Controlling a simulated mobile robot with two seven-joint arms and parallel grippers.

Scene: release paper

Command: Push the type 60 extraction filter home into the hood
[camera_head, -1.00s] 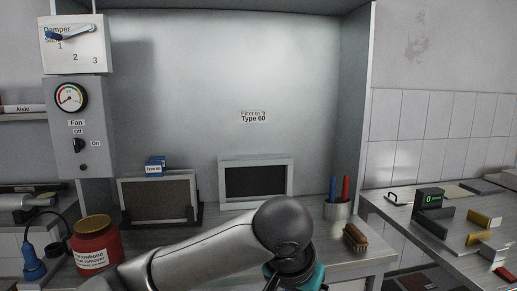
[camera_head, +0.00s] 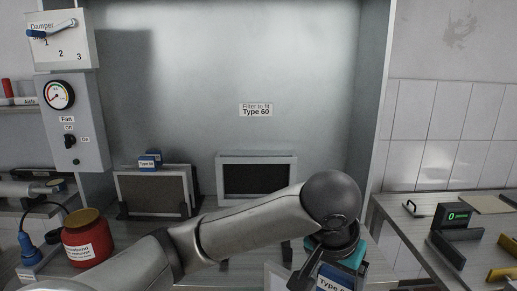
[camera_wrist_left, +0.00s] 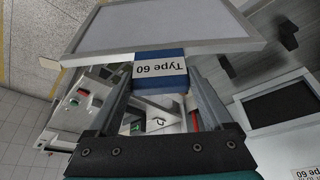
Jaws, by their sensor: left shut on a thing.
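My left gripper (camera_head: 335,262) is shut on the blue tab of a type 60 filter, low in the head view. In the left wrist view the blue tab (camera_wrist_left: 160,72) reads "Type 60" between the fingers, and the filter (camera_wrist_left: 165,25) is a pale panel in a white frame. In the head view only part of this filter (camera_head: 280,277) shows. The hood (camera_head: 200,70) has a white-framed dark opening (camera_head: 257,179) in its lower back, seen also in the left wrist view (camera_wrist_left: 283,104). The held filter is apart from it. My right gripper is not seen.
A rack (camera_head: 123,207) at left holds framed filters (camera_head: 152,192) with blue tabs. A red jar (camera_head: 87,240) stands in front of it. The damper dial (camera_head: 60,42) and fan switch (camera_head: 69,140) are at left. A side bench (camera_head: 395,212) carries blocks and a green display.

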